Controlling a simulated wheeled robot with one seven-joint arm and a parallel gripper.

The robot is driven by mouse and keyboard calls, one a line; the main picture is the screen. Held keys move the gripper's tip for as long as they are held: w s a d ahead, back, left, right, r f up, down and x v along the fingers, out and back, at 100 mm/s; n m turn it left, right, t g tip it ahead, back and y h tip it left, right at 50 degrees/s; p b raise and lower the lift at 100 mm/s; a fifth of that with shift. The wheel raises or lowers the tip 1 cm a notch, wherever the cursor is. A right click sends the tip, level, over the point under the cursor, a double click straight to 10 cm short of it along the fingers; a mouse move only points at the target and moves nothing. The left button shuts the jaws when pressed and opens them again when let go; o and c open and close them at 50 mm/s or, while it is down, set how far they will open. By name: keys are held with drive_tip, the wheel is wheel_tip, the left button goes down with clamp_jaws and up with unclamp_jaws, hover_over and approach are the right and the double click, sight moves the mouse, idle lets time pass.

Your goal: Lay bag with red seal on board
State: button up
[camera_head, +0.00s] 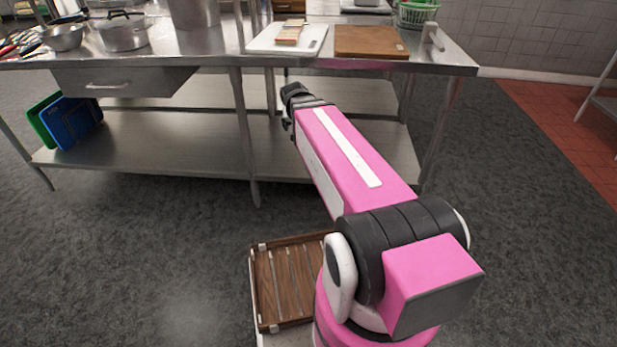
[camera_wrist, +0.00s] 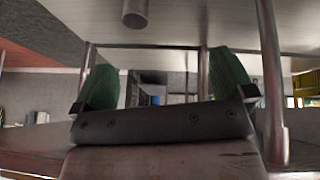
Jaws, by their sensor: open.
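A white board (camera_head: 263,44) and a brown wooden board (camera_head: 371,42) lie side by side on the steel table, the brown one to the right. A small tan packet (camera_head: 290,32) lies on the white board; it is too small to make out a red seal. No other bag can be told apart. My arm reaches toward the table, and its end is low, in front of the table's edge below the boards. In the wrist view my gripper (camera_wrist: 165,85) has its two green-padded fingers wide apart with nothing between them. The boards cannot be made out there.
The steel table (camera_head: 200,55) has a lower shelf (camera_head: 180,150) and legs near my arm's end. Pots (camera_head: 122,33) and a bowl (camera_head: 62,38) stand at its left. A green basket (camera_head: 416,12) is at the back right. A slatted wooden tray (camera_head: 285,280) sits beside my arm's base.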

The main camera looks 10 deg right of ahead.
drive_tip(key=s+f+n+g+y, duration=0.1)
drive_tip(key=s+f+g, duration=0.4)
drive_tip(key=s+f, duration=0.8)
drive_tip(key=shift+s+f+n+y, duration=0.3)
drive_tip(key=shift+s+f+y, duration=0.1)
drive_tip(key=shift+s+y, duration=0.3)
